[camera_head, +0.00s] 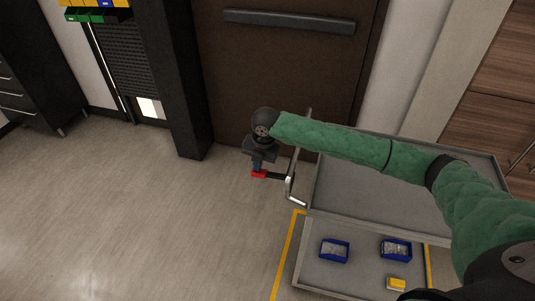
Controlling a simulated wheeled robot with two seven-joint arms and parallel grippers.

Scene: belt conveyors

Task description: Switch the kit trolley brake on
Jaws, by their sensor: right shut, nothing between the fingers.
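The kit trolley (312,190) is grey, with an upper and a lower tray and an upright metal handle frame (291,186) on its left side. A red tab (260,174) on a short dark lever (279,176) sticks out to the left of the handle frame; it looks like the brake lever. My right gripper (257,164) comes in over the trolley on the green-sleeved arm and points down. It is shut and empty, just above the red tab; I cannot tell whether it touches. My left gripper is out of view.
Blue bins (334,250) and a yellow box (396,284) sit on the lower tray. Yellow floor lines (286,262) run beside the trolley. A brown door (230,80) and dark post (175,90) stand behind. The floor at left is clear.

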